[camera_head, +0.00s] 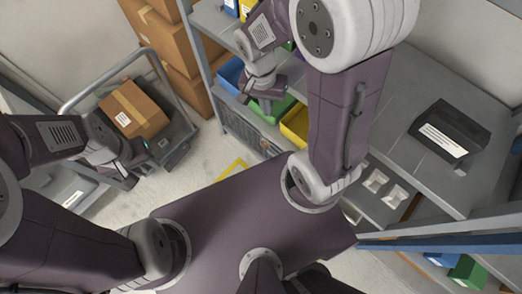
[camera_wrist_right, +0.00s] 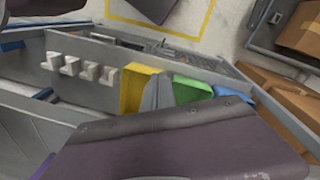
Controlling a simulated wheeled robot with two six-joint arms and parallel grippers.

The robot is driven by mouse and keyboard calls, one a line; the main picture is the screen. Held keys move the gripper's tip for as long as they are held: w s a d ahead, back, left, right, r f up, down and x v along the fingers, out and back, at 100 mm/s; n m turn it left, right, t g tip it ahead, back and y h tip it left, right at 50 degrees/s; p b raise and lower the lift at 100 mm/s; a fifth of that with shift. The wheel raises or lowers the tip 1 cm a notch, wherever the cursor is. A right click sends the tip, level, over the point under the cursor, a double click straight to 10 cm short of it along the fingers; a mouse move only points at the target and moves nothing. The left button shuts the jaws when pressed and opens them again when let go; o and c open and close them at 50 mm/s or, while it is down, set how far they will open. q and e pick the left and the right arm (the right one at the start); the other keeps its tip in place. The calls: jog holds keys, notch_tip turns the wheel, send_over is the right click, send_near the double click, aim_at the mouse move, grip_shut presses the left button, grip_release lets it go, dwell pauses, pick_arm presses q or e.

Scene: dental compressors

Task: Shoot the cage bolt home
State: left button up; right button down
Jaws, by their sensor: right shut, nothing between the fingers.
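A grey cage front with mesh (camera_head: 240,130) sits below the shelf bins in the head view. Its mesh also shows in the right wrist view (camera_wrist_right: 185,57), near the top. I cannot make out the bolt in either view. My right gripper (camera_head: 268,88) is shut and empty, above the bins and apart from the cage front. My left gripper (camera_head: 130,172) is at the left, beside the cart and far from the cage; its finger gap is too small to tell.
Blue (camera_head: 231,74), green (camera_head: 272,108) and yellow (camera_head: 296,124) bins line the shelf edge. A cart (camera_head: 178,128) carries a cardboard box (camera_head: 134,108). A black case (camera_head: 449,131) lies on the grey worktop (camera_head: 400,150). Stacked cartons (camera_head: 178,50) stand behind. Some floor (camera_head: 210,155) is clear.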

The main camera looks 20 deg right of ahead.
jog(key=w+a+f+m+h+b, duration=0.1)
jog(key=w+f+b, duration=0.1)
jog(key=f+b, duration=0.9)
jog(key=w+a+f+m+h+b, duration=0.2)
jog(key=w+f+b, duration=0.1)
jog(key=f+b, duration=0.8)
jog(key=w+a+f+m+g+h+b, duration=0.1)
jog(key=w+f+b, duration=0.1)
jog(key=f+b, duration=0.9)
notch_tip(320, 180, down, 5)
jog(key=shift+w+a+r+m+h, duration=0.2)
jog(key=shift+w+a+m+h, duration=0.1)
jog(key=shift+w+m, duration=0.1)
jog(key=s+b+x, duration=0.3)
jog(key=b+x, duration=0.6)
jog(key=x, duration=0.3)
jog(key=shift+d+b, duration=0.35)
jog(key=shift+d, duration=0.1)
